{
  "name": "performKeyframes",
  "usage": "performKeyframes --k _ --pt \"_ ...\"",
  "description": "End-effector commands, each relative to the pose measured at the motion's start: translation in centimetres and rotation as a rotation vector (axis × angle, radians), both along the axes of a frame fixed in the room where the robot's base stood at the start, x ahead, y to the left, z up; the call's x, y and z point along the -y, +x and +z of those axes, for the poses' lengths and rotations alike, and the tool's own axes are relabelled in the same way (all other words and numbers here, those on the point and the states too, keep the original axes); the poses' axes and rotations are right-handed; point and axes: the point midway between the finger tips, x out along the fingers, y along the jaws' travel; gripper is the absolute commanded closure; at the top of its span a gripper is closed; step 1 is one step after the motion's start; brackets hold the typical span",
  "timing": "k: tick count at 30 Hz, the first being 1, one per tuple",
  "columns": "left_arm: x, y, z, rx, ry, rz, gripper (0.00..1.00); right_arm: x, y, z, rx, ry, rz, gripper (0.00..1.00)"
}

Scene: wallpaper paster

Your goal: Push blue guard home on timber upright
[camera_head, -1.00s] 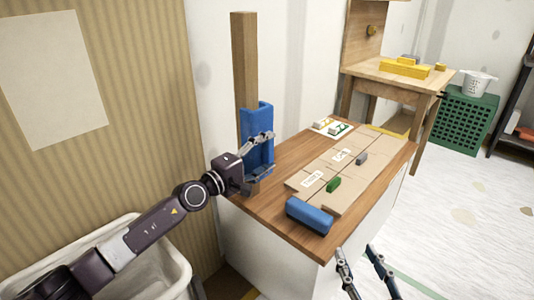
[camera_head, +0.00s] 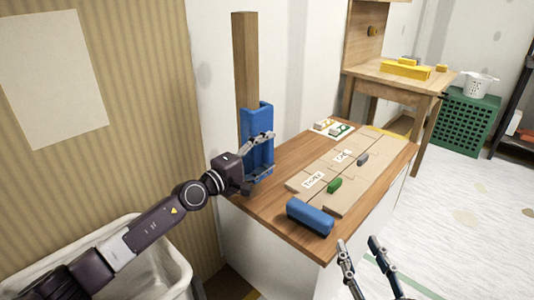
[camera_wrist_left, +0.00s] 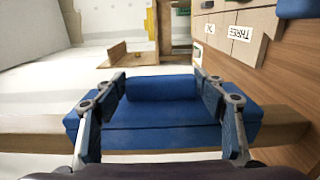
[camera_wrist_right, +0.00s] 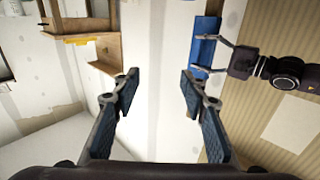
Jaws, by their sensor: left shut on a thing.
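The tall timber upright (camera_head: 245,60) stands at the back left of the table. The blue guard (camera_head: 262,118) is upright against its lower part, with bare timber showing above. My left gripper (camera_head: 265,155) is shut on this guard. In the left wrist view, its two fingers (camera_wrist_left: 163,110) lie on either side of the blue guard (camera_wrist_left: 150,138), and the timber upright (camera_wrist_left: 285,130) runs sideways behind it. How fully the guard sits on the timber is hidden. My right gripper (camera_head: 365,255) is open and empty, right of the table's front corner.
A second blue piece (camera_head: 310,216) lies at the table's near edge. Green (camera_head: 334,185) and grey (camera_head: 362,160) blocks rest on cardboard pieces. A pale bin (camera_head: 150,265) stands below my left arm. A wooden bench (camera_head: 395,75) and green crate (camera_head: 465,120) stand behind.

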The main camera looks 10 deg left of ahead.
Motion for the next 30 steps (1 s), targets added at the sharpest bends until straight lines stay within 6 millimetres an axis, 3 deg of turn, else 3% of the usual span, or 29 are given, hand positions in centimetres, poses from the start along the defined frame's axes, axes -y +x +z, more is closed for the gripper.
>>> performKeyframes --k 30 --pt "-0.3 0.2 0.0 0.000 0.000 0.000 0.60 -0.3 -0.1 2.6 0.115 0.030 0.006 0.60"
